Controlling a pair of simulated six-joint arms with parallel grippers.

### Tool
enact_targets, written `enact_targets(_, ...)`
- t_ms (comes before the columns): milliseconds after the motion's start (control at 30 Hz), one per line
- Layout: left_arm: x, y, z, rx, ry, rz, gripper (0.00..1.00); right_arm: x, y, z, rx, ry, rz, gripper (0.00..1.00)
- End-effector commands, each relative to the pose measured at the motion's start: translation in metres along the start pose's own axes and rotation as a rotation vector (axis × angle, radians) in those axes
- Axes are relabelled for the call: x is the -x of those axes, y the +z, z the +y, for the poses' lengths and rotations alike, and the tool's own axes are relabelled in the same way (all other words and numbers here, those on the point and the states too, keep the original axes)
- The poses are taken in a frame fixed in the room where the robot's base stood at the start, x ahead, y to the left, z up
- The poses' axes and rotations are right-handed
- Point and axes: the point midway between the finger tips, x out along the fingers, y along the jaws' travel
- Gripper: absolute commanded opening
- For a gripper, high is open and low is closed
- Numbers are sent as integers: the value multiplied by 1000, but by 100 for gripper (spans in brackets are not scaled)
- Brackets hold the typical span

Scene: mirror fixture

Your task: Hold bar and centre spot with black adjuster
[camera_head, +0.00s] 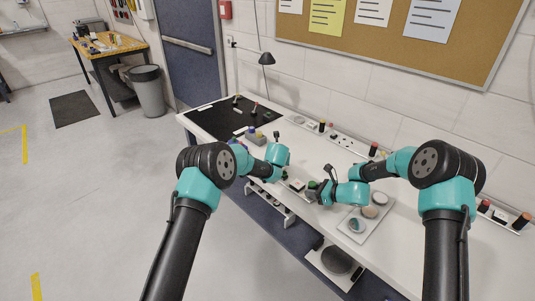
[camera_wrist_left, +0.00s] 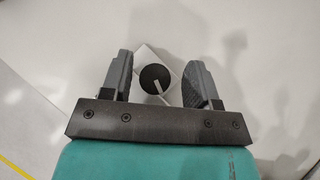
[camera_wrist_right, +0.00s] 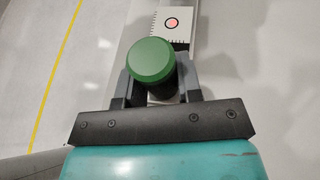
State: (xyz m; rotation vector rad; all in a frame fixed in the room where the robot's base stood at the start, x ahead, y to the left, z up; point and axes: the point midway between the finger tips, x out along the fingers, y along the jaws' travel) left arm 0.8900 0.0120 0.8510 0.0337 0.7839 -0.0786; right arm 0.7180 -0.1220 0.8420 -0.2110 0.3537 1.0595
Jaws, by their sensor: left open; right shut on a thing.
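The black adjuster (camera_wrist_left: 155,77) is a round knob with a pale pointer line, on a light square plate (camera_wrist_left: 148,56). My left gripper (camera_wrist_left: 159,66) is open, with the adjuster showing between its fingers; I cannot tell whether they touch it. The bar's green-topped black handle (camera_wrist_right: 152,60) stands between the fingers of my right gripper (camera_wrist_right: 154,78), which is shut on it. Beyond it, a white target card (camera_wrist_right: 172,35) shows a pale red spot (camera_wrist_right: 172,23) inside a black ring. In the head view, my left gripper (camera_head: 282,174) and right gripper (camera_head: 320,190) are close together.
A white tray (camera_head: 352,229) with round discs lies on the bench to the right. The bench's front edge is near.

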Motion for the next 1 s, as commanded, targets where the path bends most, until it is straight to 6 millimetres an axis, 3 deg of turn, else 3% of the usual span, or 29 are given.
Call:
enact_targets(533,0,0,-5,322,321,0,57,0,0,-1,-2,-3,1,0)
enact_targets(1000,6,2,-9,447,447,1,57,0,0,0,-1,-1,0,0)
